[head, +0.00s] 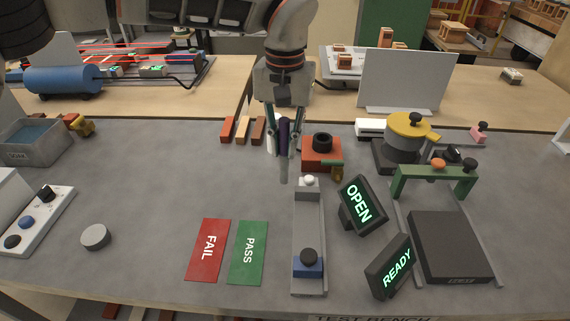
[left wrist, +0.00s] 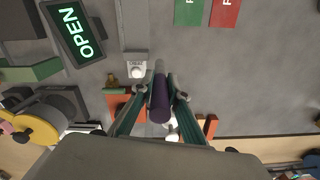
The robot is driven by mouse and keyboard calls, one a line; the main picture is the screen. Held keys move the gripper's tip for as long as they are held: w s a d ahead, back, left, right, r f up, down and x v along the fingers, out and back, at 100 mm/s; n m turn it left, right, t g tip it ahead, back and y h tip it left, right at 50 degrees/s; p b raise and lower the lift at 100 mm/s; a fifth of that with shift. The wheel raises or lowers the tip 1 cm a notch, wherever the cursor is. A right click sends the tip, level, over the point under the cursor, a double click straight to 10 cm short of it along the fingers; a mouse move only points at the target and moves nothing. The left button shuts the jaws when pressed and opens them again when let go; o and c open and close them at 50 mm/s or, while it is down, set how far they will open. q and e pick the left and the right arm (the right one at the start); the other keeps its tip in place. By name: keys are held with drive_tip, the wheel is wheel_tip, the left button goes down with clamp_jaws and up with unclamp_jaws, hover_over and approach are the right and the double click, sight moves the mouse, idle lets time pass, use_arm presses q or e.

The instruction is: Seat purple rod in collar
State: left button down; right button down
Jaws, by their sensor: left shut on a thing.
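My left gripper (head: 282,152) points down over the grey bench and is shut on the purple rod (head: 283,133). The rod is upright, purple above with a grey lower end that hangs below the fingertips. In the left wrist view the rod (left wrist: 160,102) lies between the teal fingers (left wrist: 162,92). The likely collar is a black ring (head: 322,140) on an orange block (head: 322,155), just right of the gripper and apart from the rod. The block shows partly behind a finger in the left wrist view (left wrist: 116,103). My right gripper is not in view.
A grey rail (head: 309,230) with a white knob and blue slider lies in front. Signs reading OPEN (head: 358,204) and READY (head: 390,266) stand right of it. FAIL (head: 208,250) and PASS (head: 248,252) mats lie left. Several small bricks (head: 243,130) lie behind the gripper.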

sight(284, 154)
use_arm(q)
drive_tip(key=shift+f, duration=0.9)
wheel_tip(284, 154, down, 4)
drive_tip(key=shift+w+r, duration=0.1)
drive_tip(key=shift+r, duration=0.15)
drive_tip(key=c, duration=2)
unclamp_jaws()
drive_tip(key=shift+o, duration=0.2)
